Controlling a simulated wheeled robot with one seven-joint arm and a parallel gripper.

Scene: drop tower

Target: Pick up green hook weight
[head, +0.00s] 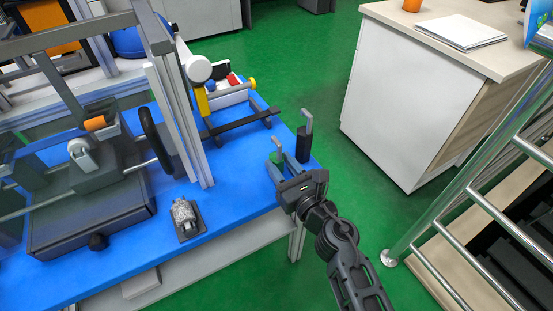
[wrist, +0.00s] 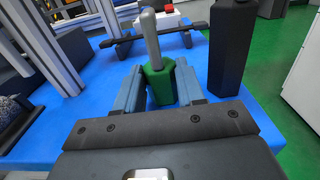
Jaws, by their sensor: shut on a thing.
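The green hook weight (wrist: 160,84) has a green block body and a grey hook rising from its top. In the wrist view it sits between the two blue-grey fingers of my gripper (wrist: 160,92), which is shut on it. In the head view my gripper (head: 281,171) is over the right end of the blue table. There the weight's grey hook (head: 276,143) and a bit of green show between the fingers. The lower part of the weight is hidden, so I cannot tell whether it touches the table.
A black hook weight (head: 303,145) stands just right of my gripper, also in the wrist view (wrist: 231,50). A dark bar stand (head: 240,125) lies behind. A grey metal block on a dark plate (head: 186,218) is at the left. The blue table (head: 240,190) is clear nearby.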

